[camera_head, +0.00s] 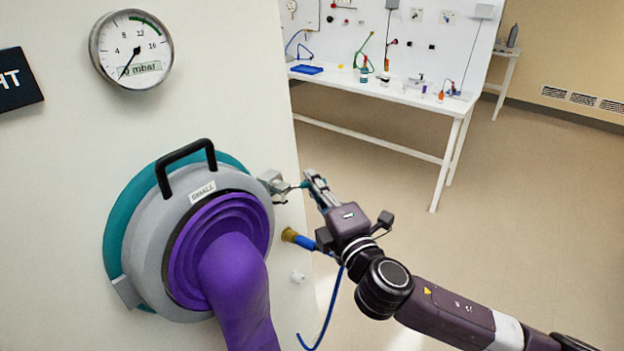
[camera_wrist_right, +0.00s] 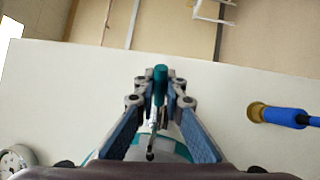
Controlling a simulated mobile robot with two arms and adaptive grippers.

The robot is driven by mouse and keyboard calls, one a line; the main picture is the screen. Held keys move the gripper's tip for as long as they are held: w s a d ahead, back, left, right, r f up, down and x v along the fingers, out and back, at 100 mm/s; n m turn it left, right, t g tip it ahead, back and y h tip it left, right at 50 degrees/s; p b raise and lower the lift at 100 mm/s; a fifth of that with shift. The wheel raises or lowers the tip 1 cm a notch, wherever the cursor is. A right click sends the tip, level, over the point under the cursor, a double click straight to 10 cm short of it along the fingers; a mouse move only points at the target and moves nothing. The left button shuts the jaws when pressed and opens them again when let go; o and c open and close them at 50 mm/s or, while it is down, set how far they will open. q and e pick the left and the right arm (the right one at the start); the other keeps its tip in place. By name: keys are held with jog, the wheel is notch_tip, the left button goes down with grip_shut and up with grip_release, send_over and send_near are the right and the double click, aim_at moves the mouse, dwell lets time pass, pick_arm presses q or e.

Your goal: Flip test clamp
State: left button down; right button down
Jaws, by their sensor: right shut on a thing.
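The test clamp (camera_head: 271,184) is a small metal toggle clamp at the right edge of the grey ring marked SMALL (camera_head: 150,235) on the white panel. Its lever (camera_wrist_right: 160,82) has a teal grip and a metal shank. My right gripper (camera_head: 308,184) reaches in from the right and is shut on the teal grip. In the wrist view the grip stands between the two blue-padded fingers, with the shank running down toward the ring. The clamp's base is partly hidden there. My left gripper is not in view.
A purple glove (camera_head: 235,275) hangs out of the ring, below a black handle (camera_head: 185,152). A blue hose with a brass end (camera_head: 302,240) sticks out just below my right gripper. A round gauge (camera_head: 131,50) is above. A white bench (camera_head: 400,90) stands behind; open floor lies right.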

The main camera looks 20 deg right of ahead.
jog(key=shift+s+a+m+h, duration=0.1)
jog(key=shift+s+m+h, duration=0.2)
jog(key=shift+h, duration=0.4)
jog(key=shift+s+a+m+h, duration=0.1)
jog(key=shift+m+h, duration=0.3)
jog(key=shift+h, duration=0.3)
jog(key=c, duration=2)
grip_release()
jog(key=s, duration=0.8)
jog(key=s+f, duration=0.1)
jog(key=s, duration=0.3)
jog(key=shift+a+f, duration=0.1)
jog(key=shift+a, duration=0.3)
jog(key=shift+c, duration=0.5)
